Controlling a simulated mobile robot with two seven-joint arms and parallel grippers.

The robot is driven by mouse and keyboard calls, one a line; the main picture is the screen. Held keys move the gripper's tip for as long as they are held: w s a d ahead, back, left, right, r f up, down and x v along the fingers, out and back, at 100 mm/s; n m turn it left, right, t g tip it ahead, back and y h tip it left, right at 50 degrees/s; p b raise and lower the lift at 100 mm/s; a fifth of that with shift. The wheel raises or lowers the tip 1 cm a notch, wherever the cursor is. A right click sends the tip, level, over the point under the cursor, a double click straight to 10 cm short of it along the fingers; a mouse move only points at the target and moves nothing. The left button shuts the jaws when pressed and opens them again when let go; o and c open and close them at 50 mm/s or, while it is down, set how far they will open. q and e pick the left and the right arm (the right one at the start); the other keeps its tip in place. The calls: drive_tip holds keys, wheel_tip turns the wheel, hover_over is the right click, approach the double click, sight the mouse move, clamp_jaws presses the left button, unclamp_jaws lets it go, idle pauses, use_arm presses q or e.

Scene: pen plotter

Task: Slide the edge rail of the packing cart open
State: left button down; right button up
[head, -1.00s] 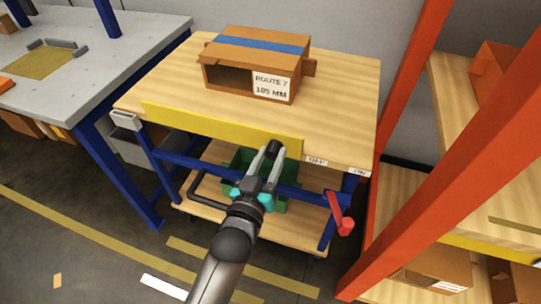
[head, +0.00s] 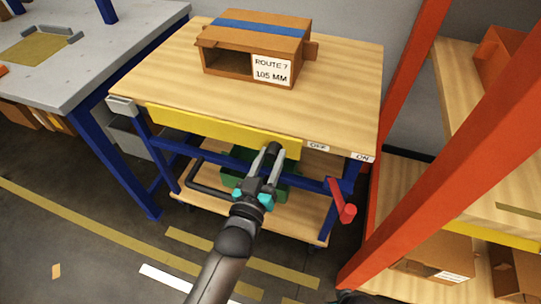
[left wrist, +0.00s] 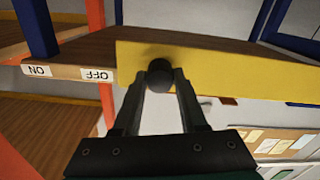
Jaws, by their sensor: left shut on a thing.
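The packing cart (head: 345,90) has a light wooden top and a blue frame. Its yellow edge rail (head: 205,124) runs along the front edge, and its right end stops just left of the OFF label (head: 318,146). The ON label (head: 362,157) is farther right. My left gripper (head: 271,152) is at the right part of the rail, shut on the rail's dark round knob. The left wrist view shows the knob (left wrist: 160,75) between my left fingertips (left wrist: 162,80), with the yellow rail (left wrist: 230,75) behind. My right gripper is not in view.
An open cardboard box (head: 240,65) marked ROUTE 7, 105 MM stands on the cart top. A red handle (head: 342,200) sticks out at the cart's right front. Orange rack posts (head: 410,80) stand at right. A grey table (head: 110,60) is at left.

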use_arm(q)
drive_tip(key=shift+f, duration=0.15)
drive_tip(key=shift+c, duration=2.2)
unclamp_jaws()
drive_tip(key=shift+s+a, duration=0.1)
drive_tip(key=shift+s, duration=0.1)
drive_tip(key=shift+s+a, duration=0.1)
drive_tip(key=shift+s, duration=0.15)
drive_tip(key=p+v, duration=0.4)
drive_tip(key=v, duration=1)
drive_tip(key=shift+s, duration=0.2)
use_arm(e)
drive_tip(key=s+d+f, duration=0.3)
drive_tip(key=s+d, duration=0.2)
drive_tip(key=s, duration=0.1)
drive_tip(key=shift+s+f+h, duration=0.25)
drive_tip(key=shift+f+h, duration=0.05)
